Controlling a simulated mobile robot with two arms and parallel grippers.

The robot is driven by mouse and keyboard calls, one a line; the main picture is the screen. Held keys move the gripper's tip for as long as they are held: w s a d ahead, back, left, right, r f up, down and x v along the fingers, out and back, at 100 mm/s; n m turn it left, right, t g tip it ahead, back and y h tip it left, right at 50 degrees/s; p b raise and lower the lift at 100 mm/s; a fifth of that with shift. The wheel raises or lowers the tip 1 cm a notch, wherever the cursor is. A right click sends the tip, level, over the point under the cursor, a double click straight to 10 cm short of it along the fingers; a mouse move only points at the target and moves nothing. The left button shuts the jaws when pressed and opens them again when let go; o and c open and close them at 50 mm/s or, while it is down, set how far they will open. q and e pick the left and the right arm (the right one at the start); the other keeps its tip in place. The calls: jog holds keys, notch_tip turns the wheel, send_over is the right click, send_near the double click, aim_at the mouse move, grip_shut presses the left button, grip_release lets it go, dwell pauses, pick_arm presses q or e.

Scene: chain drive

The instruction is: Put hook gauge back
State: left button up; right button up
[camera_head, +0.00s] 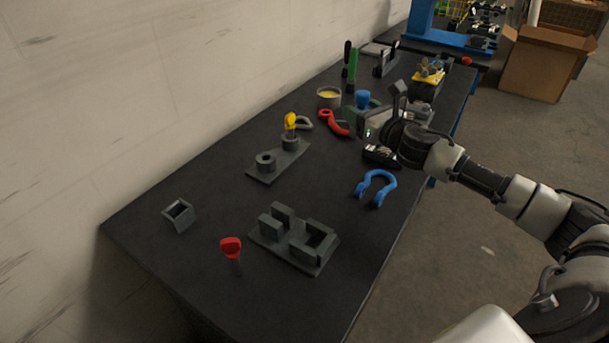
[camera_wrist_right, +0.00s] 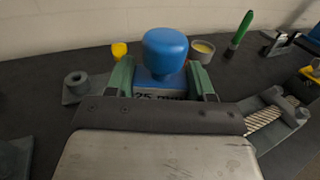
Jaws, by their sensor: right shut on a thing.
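My right gripper (camera_head: 366,118) is shut on a gauge with a blue knob (camera_wrist_right: 165,52). In the right wrist view the gauge's block, marked with a "25" and partly hidden lettering, sits between my two green fingers. The knob also shows in the head view (camera_head: 363,99), at the gripper's far side. The gauge's lower end is hidden. A grey plate with two round sockets (camera_head: 265,165) lies left of the gripper; a yellow-knobbed gauge (camera_head: 290,121) stands in its far socket and the near one is empty. My left gripper is not in view.
A grey fixture with square blocks (camera_head: 294,240), a red-knobbed piece (camera_head: 231,247) and a square holder (camera_head: 179,216) are at the near end. A blue shackle (camera_head: 376,186) and a red hook (camera_head: 334,122) lie mid-table. A yellow-filled cup (camera_head: 329,97) is behind.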

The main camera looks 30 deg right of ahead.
jog(key=w+a+f, duration=0.1)
jog(key=a+f, duration=0.2)
jog(key=w+a+f, duration=0.1)
jog(key=a+f, duration=0.2)
jog(key=a, duration=0.1)
jog(key=a+f, duration=0.3)
jog(key=f, duration=0.1)
jog(key=shift+w+a, duration=0.4)
jog(key=shift+f, duration=0.35)
jog(key=shift+f, duration=0.1)
jog(key=o, duration=1.2)
jog(key=shift+s, duration=0.1)
